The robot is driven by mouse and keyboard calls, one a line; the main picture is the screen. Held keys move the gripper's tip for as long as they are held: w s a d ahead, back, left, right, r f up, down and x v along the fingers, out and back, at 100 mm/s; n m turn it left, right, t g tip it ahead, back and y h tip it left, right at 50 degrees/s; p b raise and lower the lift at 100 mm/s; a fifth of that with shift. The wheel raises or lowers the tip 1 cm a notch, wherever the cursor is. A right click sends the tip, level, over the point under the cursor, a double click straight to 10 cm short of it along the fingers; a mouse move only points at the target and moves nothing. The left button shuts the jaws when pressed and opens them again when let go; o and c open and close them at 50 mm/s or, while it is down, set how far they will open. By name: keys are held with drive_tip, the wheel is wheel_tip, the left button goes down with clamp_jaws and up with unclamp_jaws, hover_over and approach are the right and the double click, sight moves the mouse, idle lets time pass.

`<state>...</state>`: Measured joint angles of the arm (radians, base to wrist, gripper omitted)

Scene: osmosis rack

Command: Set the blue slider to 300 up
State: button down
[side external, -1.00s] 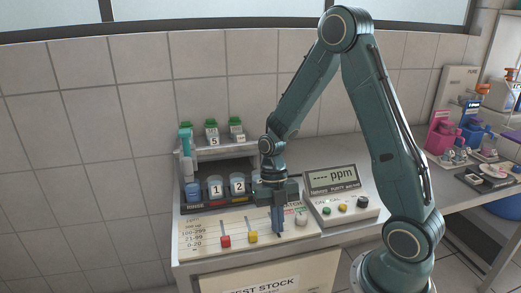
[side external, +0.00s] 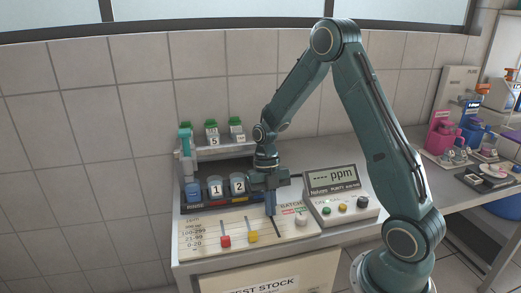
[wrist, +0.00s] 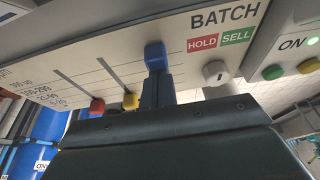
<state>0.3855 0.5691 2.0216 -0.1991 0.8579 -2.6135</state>
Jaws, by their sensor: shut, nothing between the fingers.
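The blue slider (wrist: 155,55) shows in the wrist view at the upper part of the batch panel (wrist: 186,43), about level with the "300 up" row. My gripper (wrist: 152,88) is shut, with its fingers right at the near side of the blue slider; I cannot tell if they touch. In the side view my gripper (side external: 271,212) points down at the far end of the rightmost slot, and the blue slider is hard to tell from the fingers. The bare slot runs toward the front below them.
The red slider (side external: 226,241) and yellow slider (side external: 252,236) sit low in their slots to the left. A white knob (side external: 301,219) and the ppm meter (side external: 333,181) stand to the right. Numbered jars (side external: 215,188) stand in the rack just behind the panel.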

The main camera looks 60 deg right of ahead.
drive_tip(key=shift+d, duration=0.1)
drive_tip(key=shift+s+a+r, duration=0.15)
drive_tip(key=shift+s+a, duration=1.25)
drive_tip(key=shift+a, duration=0.1)
drive_tip(key=v, duration=0.9)
drive_tip(key=shift+r, duration=0.35)
drive_tip(key=shift+d, duration=0.1)
wheel_tip(320, 180, up, 10)
drive_tip(key=m+t+h, duration=0.2)
drive_tip(key=m+t, duration=0.2)
drive_tip(key=m, duration=0.8)
hover_over(276, 230)
drive_tip(key=s+a, duration=0.3)
drive_tip(key=s+a+r+m+t, duration=0.1)
drive_tip(key=s+m+t, duration=0.1)
drive_tip(key=s+m, duration=0.2)
drive_tip(key=s+a+r+m+t, duration=0.1)
drive_tip(key=s+m, duration=0.4)
drive_tip(key=m, duration=0.6)
drive_tip(key=shift+a+r+t+h, duration=0.35)
drive_tip(key=shift+r+t+h, duration=0.05)
drive_tip(key=shift+r+t, duration=0.35)
